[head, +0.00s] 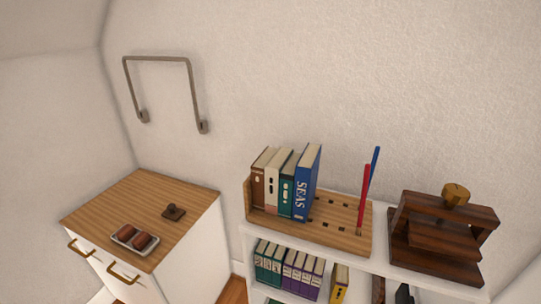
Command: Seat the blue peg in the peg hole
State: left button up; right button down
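A thin blue peg (375,165) stands nearly upright at the right end of a wooden board (336,237) on top of the white shelf. A red peg (363,195) stands just in front of it and hides part of its lower length. I cannot tell whether the blue peg's lower end is in a hole. Several small dark holes (317,225) show in the board between the books and the pegs. Neither of my grippers is in view.
Several upright books (286,180) fill the board's left part. A dark wooden stepped stand (436,237) with a brass-coloured piece (455,194) is right of the pegs. Left is a low cabinet (149,199) holding a small tray (122,240) and a dark knobbed object (173,212).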

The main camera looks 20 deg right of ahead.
aim_at(331, 221)
jog(key=i+l+z, duration=0.1)
jog(key=z, duration=0.3)
jog(key=i+l+z, duration=0.1)
jog(key=z, duration=0.35)
jog(key=i+l+z, duration=0.1)
jog(key=z, duration=0.3)
